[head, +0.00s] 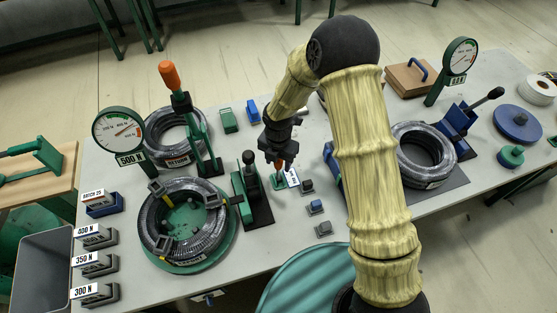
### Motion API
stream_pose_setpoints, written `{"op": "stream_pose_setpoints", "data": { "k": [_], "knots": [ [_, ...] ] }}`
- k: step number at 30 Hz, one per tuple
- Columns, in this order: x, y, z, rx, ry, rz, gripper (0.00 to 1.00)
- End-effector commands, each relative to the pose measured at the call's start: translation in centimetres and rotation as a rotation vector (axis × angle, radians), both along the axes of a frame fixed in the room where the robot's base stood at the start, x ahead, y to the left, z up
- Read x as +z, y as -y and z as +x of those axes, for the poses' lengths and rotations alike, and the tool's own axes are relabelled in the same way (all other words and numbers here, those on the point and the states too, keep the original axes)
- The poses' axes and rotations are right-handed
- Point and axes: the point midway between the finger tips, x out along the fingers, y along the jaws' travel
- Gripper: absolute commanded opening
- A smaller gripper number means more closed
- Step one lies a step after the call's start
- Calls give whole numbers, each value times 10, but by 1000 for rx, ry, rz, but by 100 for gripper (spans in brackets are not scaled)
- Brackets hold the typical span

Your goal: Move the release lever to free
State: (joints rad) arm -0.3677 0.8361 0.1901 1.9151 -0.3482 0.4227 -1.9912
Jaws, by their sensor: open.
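A small lever with an orange knob (281,164) stands on a green base near the middle of the table, with a white label (292,177) beside it too small to read. I take it to be the release lever; its exact position is unclear. My gripper (277,156) points down, open, with its dark fingers right at the knob. I cannot tell whether they touch it. The gripper partly hides the lever. A taller orange-handled lever (170,76) stands at the left, and a green device with a black-knobbed lever (250,170) stands just left of my gripper.
A clamped hose coil (152,222) lies on a green disc at the left, near a 500 N gauge (118,131). My arm covers the table's centre right. Another coil (423,152) lies beyond it.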

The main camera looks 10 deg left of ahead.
Motion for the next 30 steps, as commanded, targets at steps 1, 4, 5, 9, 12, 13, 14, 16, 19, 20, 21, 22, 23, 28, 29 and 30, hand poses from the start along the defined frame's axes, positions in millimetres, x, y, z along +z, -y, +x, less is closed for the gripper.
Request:
{"op": "stream_pose_setpoints", "data": {
  "k": [1, 4, 5, 9, 12, 13, 14, 16, 19, 20, 21, 22, 23, 28, 29, 30],
  "knots": [
    [-3, 0, 0, 0, -1, -1, 48],
    [-5, 0, 0, 0, 0, 0, 48],
    [-5, 0, 0, 0, 0, 1, 48],
    [-5, 0, 0, 0, 0, 1, 48],
    [-5, 0, 0, 0, 0, 1, 32],
    [-5, 0, 0, -1, 0, 1, 27],
    [-5, 0, 0, -1, 0, 1, 21],
    [-5, 0, 0, -1, 0, 1, 7],
    [-4, 0, 0, -1, 0, 1, 0],
    [-4, 0, 0, -1, 0, 1, 0],
    [-4, 0, 0, -1, 1, 1, 0],
    [-4, 0, 0, 0, 1, 1, 0],
    [-4, 0, 0, 0, 2, 2, 0],
    [-5, -2, 1, 6, 12, 6, 0],
    [-5, -4, 2, 8, 16, 8, 0],
    [-5, -5, 2, 13, 20, 10, 0]
  ]
}}
